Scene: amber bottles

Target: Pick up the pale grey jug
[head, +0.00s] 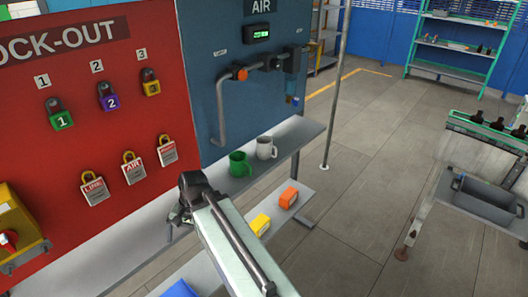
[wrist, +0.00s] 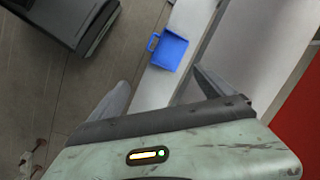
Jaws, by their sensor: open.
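The pale grey jug (head: 265,147) stands upright on the grey shelf (head: 301,130) under the blue AIR panel in the head view. A green jug (head: 239,165) stands just left of it and nearer to me. My gripper (head: 180,214) is at the end of my arm, left of and nearer than both jugs, by the same shelf. In the wrist view my gripper (wrist: 160,78) shows two spread fingers, open with nothing between them. Neither jug shows in the wrist view.
The red lock-out board (head: 95,150) and blue panel (head: 232,125) rise behind the shelf.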

